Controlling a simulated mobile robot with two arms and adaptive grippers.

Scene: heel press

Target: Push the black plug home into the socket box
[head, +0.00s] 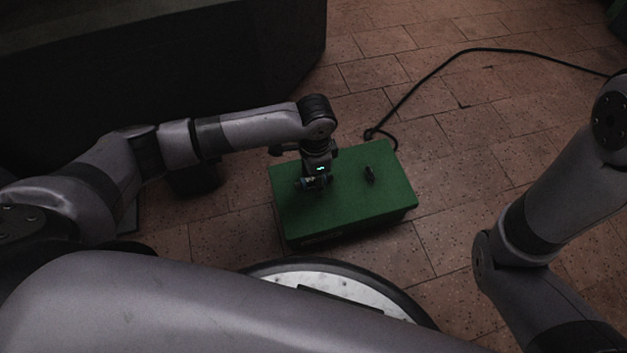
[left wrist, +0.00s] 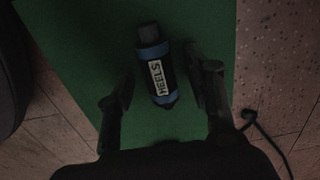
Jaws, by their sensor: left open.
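A green box (head: 345,205) sits on the tiled floor in the head view; its top also fills the middle of the left wrist view (left wrist: 75,45). My left gripper (head: 314,184) is low over the left part of this top. In the left wrist view a dark object with blue bands and a white label reading "HEELS" (left wrist: 157,75) lies between the fingers of my left gripper (left wrist: 160,80), which are open and apart. A small black piece (head: 370,174) stands on the box top right of the gripper; I cannot tell if it is the plug. No socket opening is clear.
A black cable (head: 440,68) runs over the floor from behind the box to the right; part shows in the left wrist view (left wrist: 262,130). A large dark block (head: 200,60) stands at the back left. My right arm is at the right; tiles right of the box are clear.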

